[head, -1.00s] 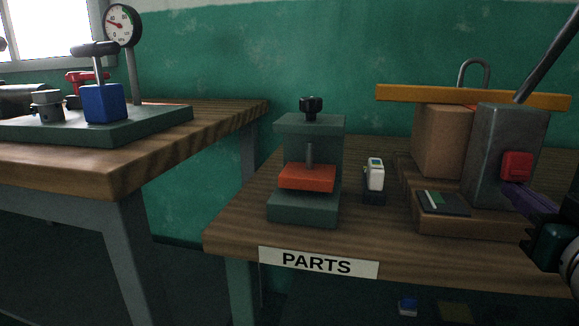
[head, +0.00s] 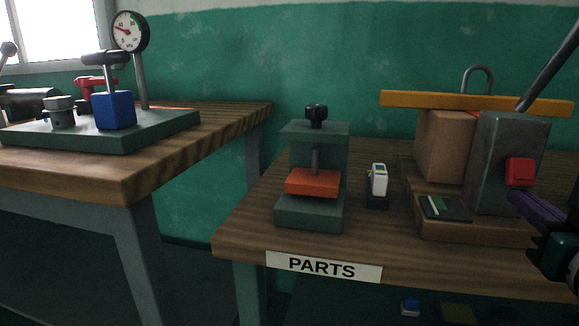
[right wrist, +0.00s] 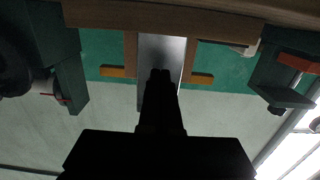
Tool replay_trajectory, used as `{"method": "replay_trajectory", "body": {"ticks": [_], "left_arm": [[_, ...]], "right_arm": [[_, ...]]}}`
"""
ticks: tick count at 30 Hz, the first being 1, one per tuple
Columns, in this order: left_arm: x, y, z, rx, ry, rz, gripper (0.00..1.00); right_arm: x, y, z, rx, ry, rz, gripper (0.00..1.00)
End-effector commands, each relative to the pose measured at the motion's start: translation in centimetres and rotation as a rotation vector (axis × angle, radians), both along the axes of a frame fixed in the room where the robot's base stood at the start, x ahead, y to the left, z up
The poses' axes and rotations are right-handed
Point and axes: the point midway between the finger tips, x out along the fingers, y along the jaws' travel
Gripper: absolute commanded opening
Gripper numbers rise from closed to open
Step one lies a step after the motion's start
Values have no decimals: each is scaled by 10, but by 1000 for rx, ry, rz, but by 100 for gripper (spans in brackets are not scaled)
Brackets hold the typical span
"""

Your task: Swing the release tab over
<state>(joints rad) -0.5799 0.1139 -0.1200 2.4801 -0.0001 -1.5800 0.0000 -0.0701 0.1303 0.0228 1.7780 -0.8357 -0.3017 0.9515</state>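A red tab (head: 520,172) sits on the front face of an upright grey metal block (head: 495,150) at the right of the head view. I take it for the release tab. My right gripper (head: 514,196) has purple fingers, with their tips just below the tab, close to the block; I cannot tell whether they touch. In the right wrist view its dark fingertips (right wrist: 161,74) are together in front of the grey block (right wrist: 160,50). The tab does not show there. My left gripper is out of view.
A yellow bar (head: 470,102) lies across the block and a brown box (head: 447,145). A sloping rod rises at the block's right. A green press (head: 310,212) and a small white device (head: 378,178) stand to the left on the PARTS table. A second bench is further left.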

Motion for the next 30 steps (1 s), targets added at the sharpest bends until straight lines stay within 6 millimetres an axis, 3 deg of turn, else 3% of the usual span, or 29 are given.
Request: {"method": "replay_trajectory", "body": {"ticks": [1, 24, 30], "left_arm": [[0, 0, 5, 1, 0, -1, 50], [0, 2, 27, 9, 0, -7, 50], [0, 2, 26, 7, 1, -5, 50]], "right_arm": [[4, -1, 26, -15, -51, 6, 0], [-4, 1, 47, -14, -50, 6, 0], [-10, 3, 42, -6, -43, 4, 0]]}}
